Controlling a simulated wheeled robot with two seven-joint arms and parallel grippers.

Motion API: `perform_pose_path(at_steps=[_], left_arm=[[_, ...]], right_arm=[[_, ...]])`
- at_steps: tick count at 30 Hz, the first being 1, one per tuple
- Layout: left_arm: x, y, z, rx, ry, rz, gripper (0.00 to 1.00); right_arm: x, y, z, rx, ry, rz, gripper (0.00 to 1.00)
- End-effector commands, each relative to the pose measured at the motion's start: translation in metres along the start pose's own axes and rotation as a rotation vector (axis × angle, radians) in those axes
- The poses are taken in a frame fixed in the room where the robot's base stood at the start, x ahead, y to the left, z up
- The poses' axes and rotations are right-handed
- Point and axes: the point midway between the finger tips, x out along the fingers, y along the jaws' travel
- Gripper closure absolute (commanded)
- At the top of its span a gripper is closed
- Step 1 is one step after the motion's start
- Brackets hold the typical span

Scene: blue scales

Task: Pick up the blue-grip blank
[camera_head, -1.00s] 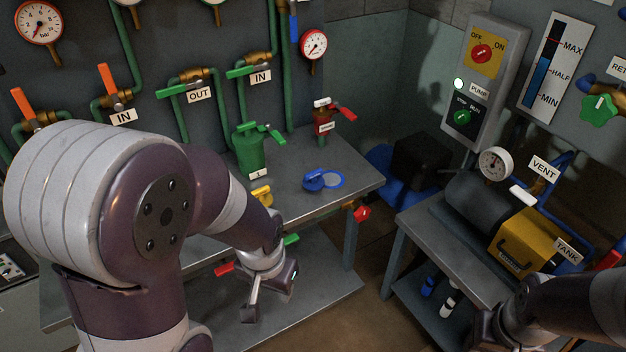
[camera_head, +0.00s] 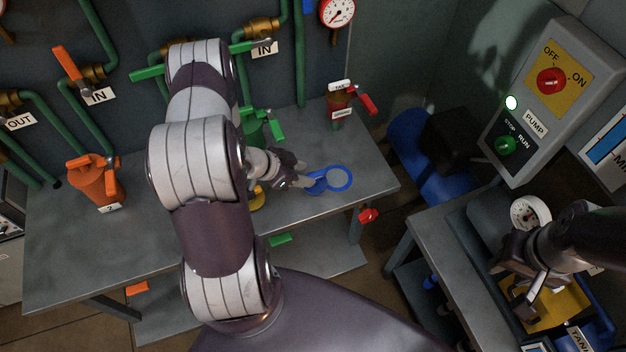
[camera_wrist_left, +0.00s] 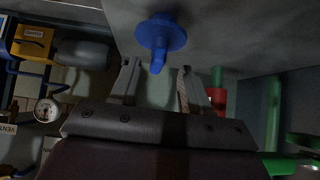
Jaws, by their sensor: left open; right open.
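The blue-grip blank (camera_head: 317,186) is a small blue piece on the grey bench top, at the left edge of a blue ring mark (camera_head: 349,183). In the left wrist view it appears as a blue disc with a stubby grip (camera_wrist_left: 160,36), just beyond the fingertips and roughly centred between them. My left gripper (camera_head: 304,177) is open and empty, close beside the blank on its left. Its fingers (camera_wrist_left: 157,75) show apart in the wrist view; contact with the blank is not visible. My right gripper (camera_head: 527,302) is open at the right, above the side table's yellow unit.
A green canister (camera_head: 262,128) stands behind my left wrist. The bench (camera_head: 375,187) is clear right of the ring.

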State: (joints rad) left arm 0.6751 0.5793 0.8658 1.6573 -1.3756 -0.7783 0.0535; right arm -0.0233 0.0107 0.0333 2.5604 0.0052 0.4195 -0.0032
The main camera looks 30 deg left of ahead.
Motion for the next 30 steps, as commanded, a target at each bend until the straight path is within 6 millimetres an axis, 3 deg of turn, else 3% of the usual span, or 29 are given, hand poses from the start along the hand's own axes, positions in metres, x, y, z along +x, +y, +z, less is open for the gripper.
perform_pose_path(at_steps=[6, 14, 19, 30], left_arm=[[0.039, 0.002, -0.001, 0.0, -0.002, 0.003, 0.53], [0.045, 0.001, -0.001, -0.001, -0.001, 0.0, 0.53], [0.045, 0.001, -0.001, -0.001, -0.001, 0.0, 1.0], [0.043, 0.001, -0.003, 0.0, 0.0, -0.001, 1.0]], right_arm=[[-0.009, 0.0, -0.001, 0.0, 0.001, 0.0, 0.57], [-0.008, 0.0, -0.001, 0.0, 0.0, 0.0, 0.57], [-0.008, 0.0, -0.001, 0.0, 0.001, 0.0, 0.57], [-0.008, 0.0, -0.001, 0.0, 0.0, 0.0, 0.57]])
